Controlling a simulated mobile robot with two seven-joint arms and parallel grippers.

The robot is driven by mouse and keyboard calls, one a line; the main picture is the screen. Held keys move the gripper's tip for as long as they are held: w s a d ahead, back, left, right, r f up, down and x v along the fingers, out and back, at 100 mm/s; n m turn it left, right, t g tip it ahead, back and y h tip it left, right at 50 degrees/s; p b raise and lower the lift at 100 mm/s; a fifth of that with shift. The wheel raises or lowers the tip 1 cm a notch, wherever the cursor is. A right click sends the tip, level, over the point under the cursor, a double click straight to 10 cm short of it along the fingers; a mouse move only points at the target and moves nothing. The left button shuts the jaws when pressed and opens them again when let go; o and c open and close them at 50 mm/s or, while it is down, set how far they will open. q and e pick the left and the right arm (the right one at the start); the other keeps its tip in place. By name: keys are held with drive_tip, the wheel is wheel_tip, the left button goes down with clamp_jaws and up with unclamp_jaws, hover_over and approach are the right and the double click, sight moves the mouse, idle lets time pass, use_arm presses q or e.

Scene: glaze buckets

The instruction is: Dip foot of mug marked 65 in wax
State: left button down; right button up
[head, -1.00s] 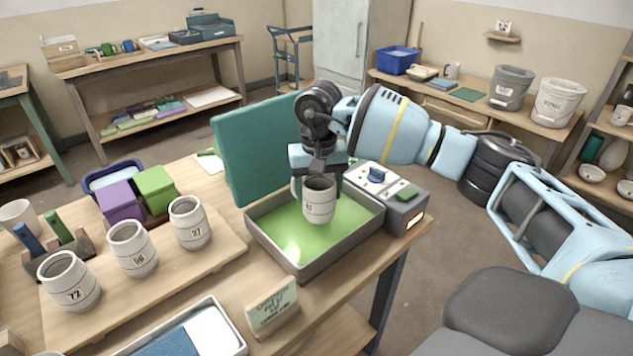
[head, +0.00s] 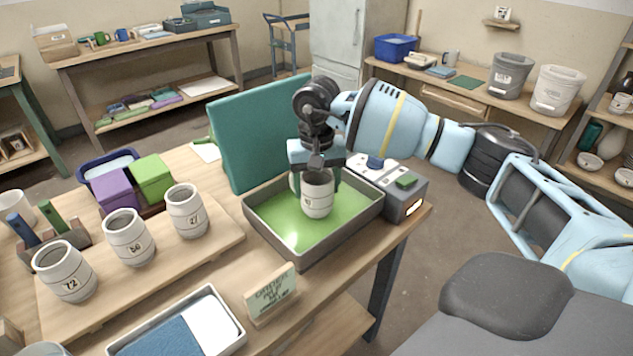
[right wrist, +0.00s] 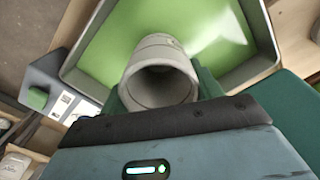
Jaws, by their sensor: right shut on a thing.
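My right gripper (head: 316,178) is shut on a grey-white mug (head: 318,198), held upright above or in the green wax in the grey tray (head: 310,248). The mug's number is too small to read surely. It also shows in the right wrist view (right wrist: 158,52), mouth toward the camera, between the green fingers (right wrist: 160,98). The tray also shows there (right wrist: 262,45). I cannot tell whether the mug's foot touches the wax. My left gripper is out of view.
Mugs marked 72 (head: 65,272) and 27 (head: 187,212), with another mug (head: 129,238) between, stand on a wooden board (head: 215,232). A teal panel (head: 245,140) stands behind the tray, a control box (head: 400,195) right. A sign (head: 270,297) and blue-pad tray (head: 228,322) are in front.

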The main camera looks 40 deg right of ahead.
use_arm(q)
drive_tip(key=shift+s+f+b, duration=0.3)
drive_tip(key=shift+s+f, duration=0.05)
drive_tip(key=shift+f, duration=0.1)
use_arm(e)
drive_tip(key=shift+f, duration=0.75)
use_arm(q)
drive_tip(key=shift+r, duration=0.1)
use_arm(e)
drive_tip(key=shift+r, duration=0.1)
idle(0.6)
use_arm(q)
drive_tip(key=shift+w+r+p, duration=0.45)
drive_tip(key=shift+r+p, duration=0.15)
use_arm(e)
drive_tip(key=shift+r, duration=1.05)
idle(0.4)
